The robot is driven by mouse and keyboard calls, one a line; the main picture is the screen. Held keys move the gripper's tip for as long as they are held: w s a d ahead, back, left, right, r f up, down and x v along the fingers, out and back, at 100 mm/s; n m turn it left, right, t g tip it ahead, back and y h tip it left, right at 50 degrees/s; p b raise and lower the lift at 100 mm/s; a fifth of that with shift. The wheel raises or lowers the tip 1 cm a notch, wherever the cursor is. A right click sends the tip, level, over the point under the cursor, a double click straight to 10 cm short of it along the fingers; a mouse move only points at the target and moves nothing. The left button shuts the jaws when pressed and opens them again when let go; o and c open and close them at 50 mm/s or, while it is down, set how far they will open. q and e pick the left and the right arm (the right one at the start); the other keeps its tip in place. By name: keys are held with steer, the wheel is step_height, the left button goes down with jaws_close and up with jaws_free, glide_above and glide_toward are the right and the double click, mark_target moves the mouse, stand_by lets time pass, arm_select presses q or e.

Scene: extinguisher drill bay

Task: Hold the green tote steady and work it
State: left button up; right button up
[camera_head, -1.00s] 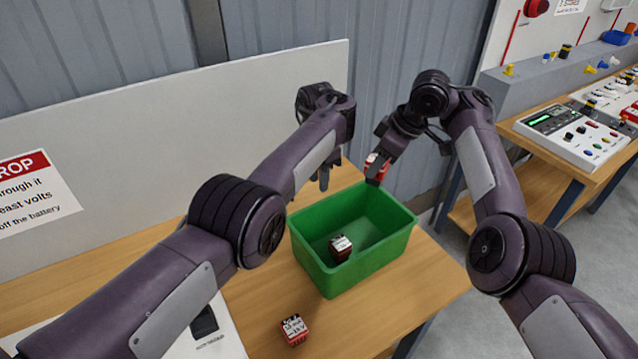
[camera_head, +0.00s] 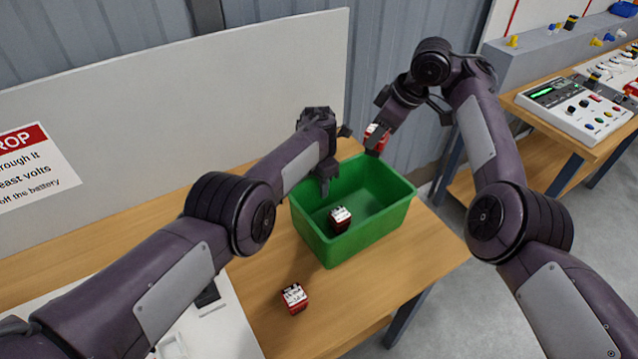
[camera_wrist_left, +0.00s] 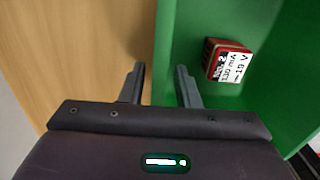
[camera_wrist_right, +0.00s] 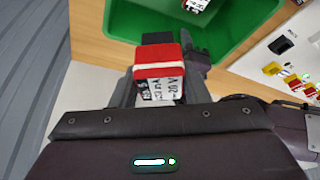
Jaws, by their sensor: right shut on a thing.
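The green tote (camera_head: 375,225) stands on the wooden table with one red-and-white block (camera_head: 340,219) inside. That inner block also shows in the left wrist view (camera_wrist_left: 228,60). My left gripper (camera_head: 323,183) is at the tote's back left wall; in the left wrist view its open fingers (camera_wrist_left: 160,85) lie on either side of the wall, one outside and one inside, with gaps visible. My right gripper (camera_head: 376,146) is shut on a second red-and-white block (camera_wrist_right: 160,75), held above the tote's back rim. A third block (camera_head: 295,298) lies on the table in front of the tote.
A white panel (camera_head: 200,120) with a sign stands behind the table (camera_head: 370,290). A white board (camera_head: 225,325) lies at the front left, partly behind my left arm. A second bench with a control box (camera_head: 572,122) is at the right. Table beside the third block is clear.

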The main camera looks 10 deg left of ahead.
arm_select(q)
jaws_close()
stand_by(0.3)
arm_select(e)
step_height(320, 180, down, 7)
steer(key=w+d+m+t+h, duration=0.1)
steer(key=d+m+t, duration=0.1)
steer(key=m, duration=0.3)
steer(key=m+h, duration=0.2)
steer(key=m, duration=0.3)
glide_above(366, 215)
steer(key=shift+t, duration=0.3)
step_height(366, 215, down, 15)
steer(key=shift+f, duration=0.1)
